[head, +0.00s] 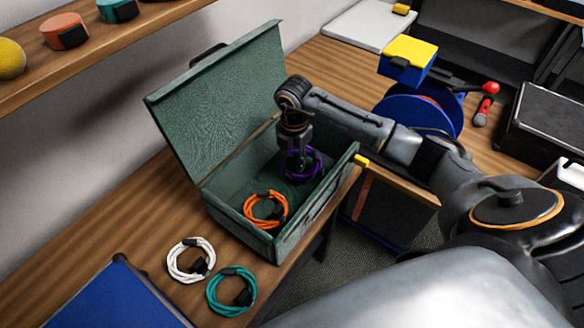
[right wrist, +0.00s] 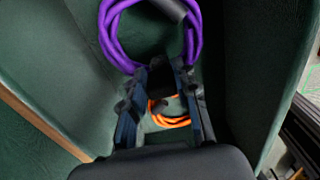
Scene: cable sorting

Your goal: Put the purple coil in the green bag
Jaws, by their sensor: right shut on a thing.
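The green bag (head: 215,195) looks like an open case on the wooden table, its lid leaning back. My right gripper (head: 297,150) reaches down inside it and is shut on the purple coil (head: 315,160). In the right wrist view the purple coil (right wrist: 112,45) hangs at the tips of my right gripper (right wrist: 165,68), within the green walls. I cannot tell whether the coil touches the bag's floor. My left gripper is not in view.
An orange coil (head: 248,216) lies in the front part of the bag. A white coil (head: 172,254) and a teal coil (head: 211,297) lie on the table in front. A blue-topped box (head: 90,295) is at the lower left; a shelf (head: 110,40) overhangs the upper left.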

